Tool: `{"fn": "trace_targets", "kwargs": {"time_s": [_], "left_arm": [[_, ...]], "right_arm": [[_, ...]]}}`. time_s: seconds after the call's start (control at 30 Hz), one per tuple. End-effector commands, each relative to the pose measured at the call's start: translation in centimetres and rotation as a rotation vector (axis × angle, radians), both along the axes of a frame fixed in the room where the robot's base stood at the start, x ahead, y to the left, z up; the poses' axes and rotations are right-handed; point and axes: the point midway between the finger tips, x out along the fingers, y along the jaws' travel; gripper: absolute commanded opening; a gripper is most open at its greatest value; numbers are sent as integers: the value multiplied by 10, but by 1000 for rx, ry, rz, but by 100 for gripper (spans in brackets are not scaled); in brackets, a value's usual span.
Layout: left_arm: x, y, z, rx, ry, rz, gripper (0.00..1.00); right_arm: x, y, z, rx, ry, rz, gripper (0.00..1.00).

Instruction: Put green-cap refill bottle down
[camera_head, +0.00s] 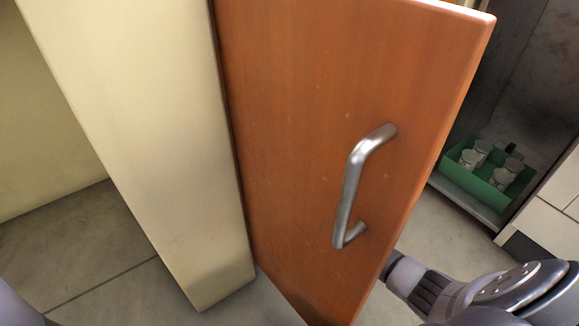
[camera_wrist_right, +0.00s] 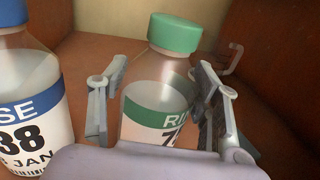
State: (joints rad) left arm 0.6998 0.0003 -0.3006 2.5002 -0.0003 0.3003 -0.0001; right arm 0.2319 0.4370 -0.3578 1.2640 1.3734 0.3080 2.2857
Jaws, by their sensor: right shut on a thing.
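The green-cap refill bottle (camera_wrist_right: 160,90) is in the right wrist view, with a clear body and a white label with a green band. My right gripper (camera_wrist_right: 157,88) has one finger on each side of it and is shut on it. The bottle looks slightly tilted in this view. Its base is hidden by my gripper, so I cannot tell whether it touches the surface below. In the head view my right arm reaches behind the orange wooden door (camera_head: 320,110), which hides the gripper and bottle. My left gripper is not in view.
A bottle with a blue-banded label (camera_wrist_right: 28,100) stands close on the left in the wrist view. Brown wooden panels (camera_wrist_right: 265,75) surround the bottles. In the head view the door has a metal handle (camera_head: 350,185).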

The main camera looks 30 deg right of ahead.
Motion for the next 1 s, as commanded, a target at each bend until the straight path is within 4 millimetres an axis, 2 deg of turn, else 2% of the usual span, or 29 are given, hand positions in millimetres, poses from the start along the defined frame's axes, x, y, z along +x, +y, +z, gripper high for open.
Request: {"fn": "trace_targets", "kwargs": {"time_s": [0.27, 0.3, 0.5, 0.57, 0.87, 1.0], "left_arm": [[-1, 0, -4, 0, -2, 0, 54], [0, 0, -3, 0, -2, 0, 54], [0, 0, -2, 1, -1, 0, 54], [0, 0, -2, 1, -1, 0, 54], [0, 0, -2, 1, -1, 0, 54], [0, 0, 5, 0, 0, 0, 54]], "right_arm": [[1, 0, -2, 1, -4, -1, 15], [0, 0, -2, 1, 0, 0, 60], [0, 0, -2, 1, 0, 0, 74], [0, 0, -2, 1, 0, 0, 78], [0, 0, -1, 1, 0, 0, 78], [-4, 1, 3, 0, 2, 1, 78]]}}
